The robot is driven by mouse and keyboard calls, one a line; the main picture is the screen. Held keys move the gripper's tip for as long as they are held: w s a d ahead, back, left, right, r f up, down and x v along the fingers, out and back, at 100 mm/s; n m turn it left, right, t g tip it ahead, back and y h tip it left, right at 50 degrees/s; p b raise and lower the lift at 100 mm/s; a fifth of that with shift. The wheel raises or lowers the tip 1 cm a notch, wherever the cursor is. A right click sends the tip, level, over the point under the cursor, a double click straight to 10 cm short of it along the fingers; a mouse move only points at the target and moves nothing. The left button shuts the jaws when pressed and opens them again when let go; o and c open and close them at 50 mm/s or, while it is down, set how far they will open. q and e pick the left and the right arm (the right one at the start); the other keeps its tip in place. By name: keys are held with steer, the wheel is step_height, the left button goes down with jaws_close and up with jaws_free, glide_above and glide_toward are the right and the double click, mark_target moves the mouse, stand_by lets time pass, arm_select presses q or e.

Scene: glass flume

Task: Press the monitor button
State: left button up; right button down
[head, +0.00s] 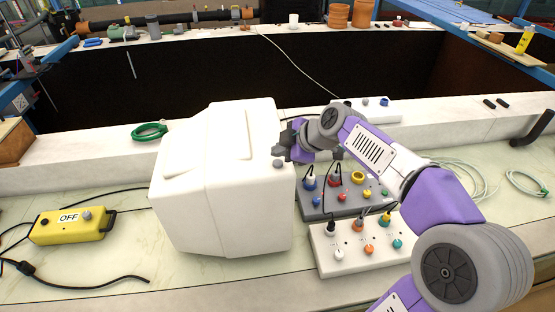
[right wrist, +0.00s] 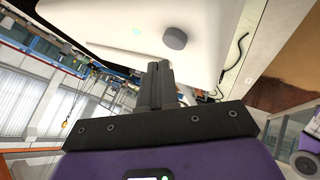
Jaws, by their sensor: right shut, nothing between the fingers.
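The monitor is a bulky white casing (head: 225,185) on the bench, seen from behind and above, so its screen is hidden. In the right wrist view the button (right wrist: 175,38) stands out dark on the white casing (right wrist: 110,22). My right gripper (head: 286,138) is shut and empty, close beside the button toward the back. In the right wrist view its closed fingertips (right wrist: 159,66) point at the casing just short of the button. I cannot tell if they touch the casing. My left gripper is not in view.
A yellow box marked OFF (head: 68,226) lies left of the monitor. A grey panel (head: 318,212) and a white panel (head: 335,262) with coloured sockets and plugged cables stand to its right. A green cable coil (head: 150,132) lies behind. The dark flume trough (head: 190,75) is beyond.

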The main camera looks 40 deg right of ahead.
mark_target(280, 164)
step_height(280, 164, up, 6)
steer(key=p, duration=0.3)
stand_by(0.5)
stand_by(0.4)
